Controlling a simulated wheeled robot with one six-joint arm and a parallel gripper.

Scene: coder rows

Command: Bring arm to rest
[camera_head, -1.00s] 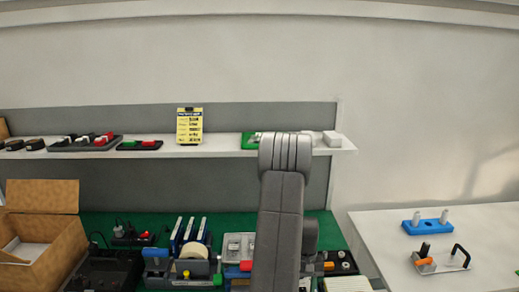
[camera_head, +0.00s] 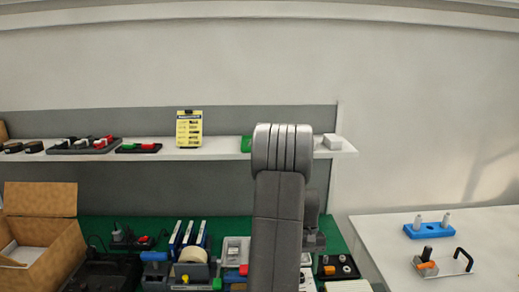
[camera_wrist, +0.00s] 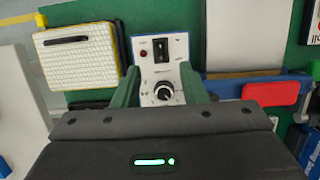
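My arm (camera_head: 277,220) rises in the middle of the head view, in front of the bench, and hides most of my gripper there. In the wrist view my gripper (camera_wrist: 160,85) shows as a dark body along the bottom with two fingers standing apart. It looks open and empty.
The green bench (camera_head: 222,222) is crowded with devices below the arm. An open cardboard box (camera_head: 40,235) stands at left. A shelf (camera_head: 225,153) runs behind. A white side table (camera_head: 375,235) at right carries a blue block (camera_head: 426,231) and a handled plate (camera_head: 445,266).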

